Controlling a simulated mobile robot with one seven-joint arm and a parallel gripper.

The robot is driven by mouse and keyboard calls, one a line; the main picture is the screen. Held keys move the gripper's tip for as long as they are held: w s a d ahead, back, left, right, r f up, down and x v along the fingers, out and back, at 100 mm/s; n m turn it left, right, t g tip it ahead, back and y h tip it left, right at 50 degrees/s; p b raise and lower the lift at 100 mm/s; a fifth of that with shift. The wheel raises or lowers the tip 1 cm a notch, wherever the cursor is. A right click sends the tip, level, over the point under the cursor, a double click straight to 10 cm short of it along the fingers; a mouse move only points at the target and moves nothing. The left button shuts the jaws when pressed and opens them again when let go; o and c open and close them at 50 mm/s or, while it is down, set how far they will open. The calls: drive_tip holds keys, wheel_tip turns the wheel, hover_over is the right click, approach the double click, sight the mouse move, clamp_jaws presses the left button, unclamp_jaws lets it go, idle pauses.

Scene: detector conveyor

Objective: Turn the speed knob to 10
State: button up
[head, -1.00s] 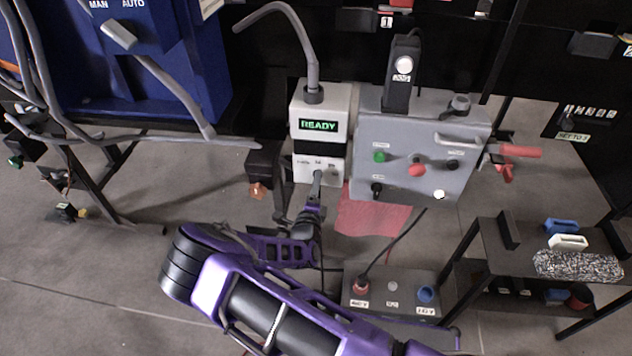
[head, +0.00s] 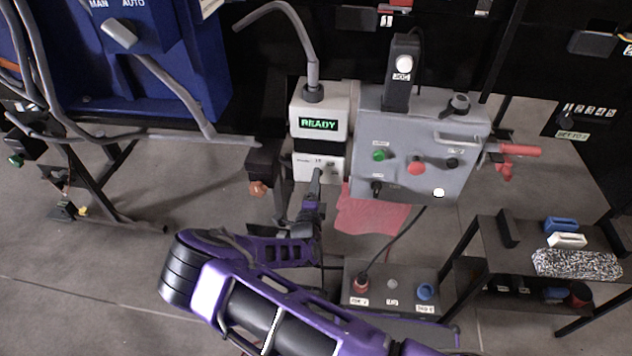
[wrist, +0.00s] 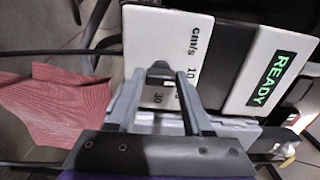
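The grey-white control box shows a lit green READY screen (head: 318,124) in the head view. Its lower white panel (wrist: 158,35) fills the middle of the wrist view, marked cm/s, 10 and 30. The dark speed knob (wrist: 160,71) sits on this panel; its pointer direction is not clear. My gripper (wrist: 161,78) faces the panel with its two fingers apart, one either side of the knob. The fingers look open, with the knob between or just beyond their tips; contact is not clear. In the head view, my gripper (head: 315,182) covers the knob.
A grey box (head: 430,135) with green, red and black controls stands close to the right. A red cloth (head: 372,215) hangs below it. A low box with sockets (head: 392,285) and a dark shelf (head: 520,245) stand at lower right.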

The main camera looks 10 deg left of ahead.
drive_tip(key=o, duration=0.3)
drive_tip(key=s+d, duration=0.1)
drive_tip(key=s, duration=1.6)
drive_tip(key=shift+s+p, duration=0.2)
drive_tip(key=shift+p, duration=0.1)
